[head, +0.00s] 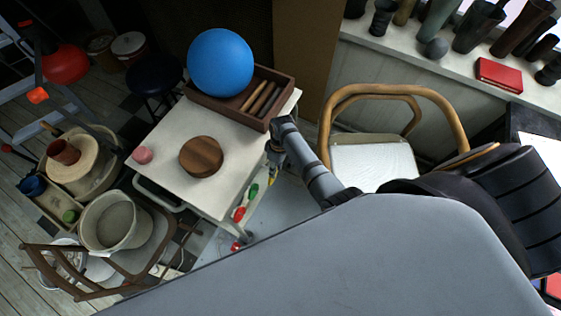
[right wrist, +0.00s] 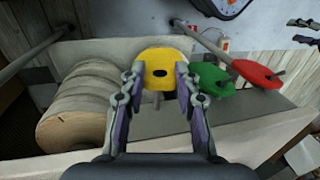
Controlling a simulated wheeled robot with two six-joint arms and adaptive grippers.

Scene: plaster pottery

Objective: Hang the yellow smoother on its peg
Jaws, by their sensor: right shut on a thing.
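The yellow smoother (right wrist: 166,57) is a flat rounded piece with a dark hole, held between the two fingertips of my right gripper (right wrist: 160,85) in the right wrist view. The gripper is shut on it. A short grey peg-like piece (right wrist: 157,103) shows just below the smoother; I cannot tell whether the smoother touches it. In the head view my right gripper (head: 275,152) is by the right side of the white table, and a small bit of yellow (head: 271,181) shows below it. My left gripper is not in view.
A green smoother (right wrist: 213,80) and a red smoother (right wrist: 256,73) hang close to the right of the yellow one. A stack of pale round discs (right wrist: 78,110) stands to the left. The white table (head: 235,150) bears a blue ball (head: 220,62) and a wooden disc (head: 201,156).

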